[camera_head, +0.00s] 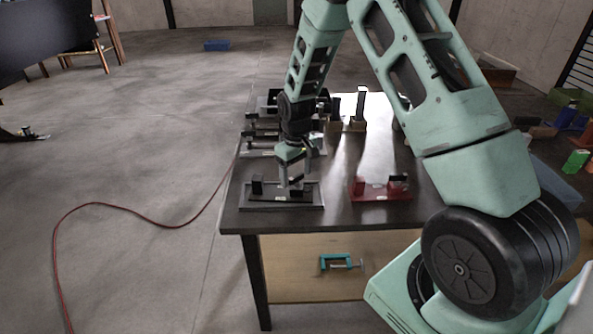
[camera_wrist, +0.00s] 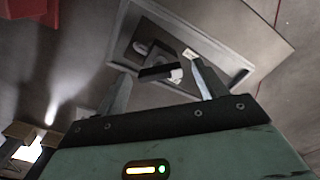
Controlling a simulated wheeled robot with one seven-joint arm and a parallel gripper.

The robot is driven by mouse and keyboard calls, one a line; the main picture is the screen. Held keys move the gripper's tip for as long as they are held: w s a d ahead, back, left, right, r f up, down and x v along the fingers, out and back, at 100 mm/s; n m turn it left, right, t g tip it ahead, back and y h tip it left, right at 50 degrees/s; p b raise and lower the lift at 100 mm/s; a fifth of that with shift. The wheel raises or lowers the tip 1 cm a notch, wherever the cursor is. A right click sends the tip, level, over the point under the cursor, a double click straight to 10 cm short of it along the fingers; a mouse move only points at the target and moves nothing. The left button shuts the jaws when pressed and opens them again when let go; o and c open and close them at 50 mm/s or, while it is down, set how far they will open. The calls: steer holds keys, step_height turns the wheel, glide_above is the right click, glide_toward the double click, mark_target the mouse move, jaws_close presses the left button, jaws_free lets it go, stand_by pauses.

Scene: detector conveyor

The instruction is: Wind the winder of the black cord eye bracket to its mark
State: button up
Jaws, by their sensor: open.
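A black bracket (camera_head: 268,196) lies on a grey plate at the table's front left, with a dark upright block near its left end and a small white label. I take it for the cord eye bracket. In the wrist view, its grey plate (camera_wrist: 215,38) carries a dark bar (camera_wrist: 156,72) with a pale end, seen between my fingers. I cannot make out which part is the winder, or a mark. My gripper (camera_head: 294,184) points down over the bracket. Its fingers are apart with nothing held, also in the wrist view (camera_wrist: 161,84). Contact with the bracket cannot be told.
A red bracket (camera_head: 380,193) stands to the right, also in the wrist view (camera_wrist: 28,12). Several dark fixtures (camera_head: 262,142) and upright posts (camera_head: 359,108) stand farther back. Bare dark table (camera_head: 340,165) lies between. A teal clamp (camera_head: 338,261) shows below the tabletop. A red cable (camera_head: 150,222) runs across the floor.

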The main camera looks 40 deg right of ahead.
mark_target(296, 176)
step_height(296, 176, up, 17)
steer(key=b, duration=0.2)
steer(key=shift+r, duration=0.2)
stand_by(0.5)
